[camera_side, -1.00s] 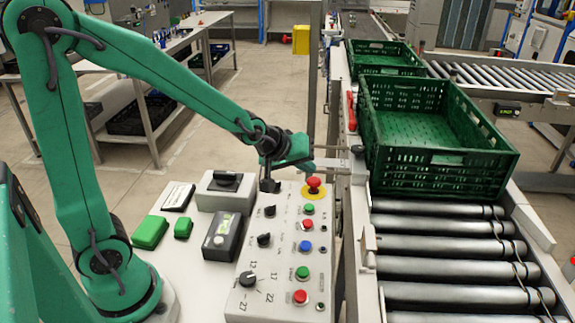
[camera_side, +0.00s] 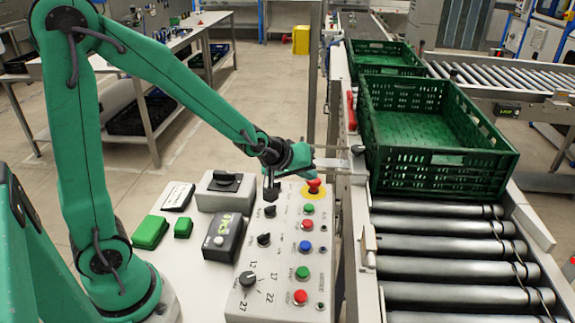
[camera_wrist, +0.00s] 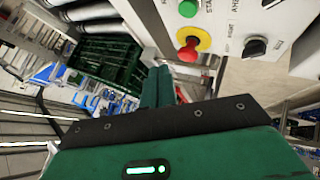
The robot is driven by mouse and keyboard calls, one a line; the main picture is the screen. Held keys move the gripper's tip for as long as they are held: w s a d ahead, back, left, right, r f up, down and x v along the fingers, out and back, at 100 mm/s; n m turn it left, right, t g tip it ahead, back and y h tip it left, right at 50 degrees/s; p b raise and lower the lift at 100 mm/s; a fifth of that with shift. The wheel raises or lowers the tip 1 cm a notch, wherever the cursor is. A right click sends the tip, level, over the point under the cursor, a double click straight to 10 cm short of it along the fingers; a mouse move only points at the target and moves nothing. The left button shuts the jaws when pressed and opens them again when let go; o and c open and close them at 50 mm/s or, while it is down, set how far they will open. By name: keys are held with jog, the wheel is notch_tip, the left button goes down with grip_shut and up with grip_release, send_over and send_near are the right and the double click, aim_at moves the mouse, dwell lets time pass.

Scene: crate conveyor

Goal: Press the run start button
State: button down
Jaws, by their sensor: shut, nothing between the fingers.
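The grey control panel (camera_side: 285,230) stands on the white table and carries several coloured buttons and black knobs. The green button (camera_side: 309,208) nearest the red mushroom button also shows in the wrist view (camera_wrist: 188,8), beside partly cut-off lettering that begins "STA". A second green button (camera_side: 303,272) sits lower on the panel. I cannot tell from the lettering which green one is run start. My gripper (camera_side: 304,160) is shut and empty, above the panel's far end, apart from the buttons. Its fingers also show in the wrist view (camera_wrist: 157,88).
A red mushroom button (camera_side: 314,186) on a yellow ring lies close below my gripper. A black rotary switch on a grey box (camera_side: 218,190) stands left of the panel. A green crate (camera_side: 420,162) sits on the roller conveyor (camera_side: 445,245) to the right.

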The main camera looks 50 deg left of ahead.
aim_at(305, 209)
jog(key=shift+f, duration=3.4)
jog(key=shift+f, duration=0.9)
dwell(0.6)
jog(key=shift+r, duration=0.9)
jog(key=shift+r, duration=0.1)
jog(key=shift+r, duration=2.4)
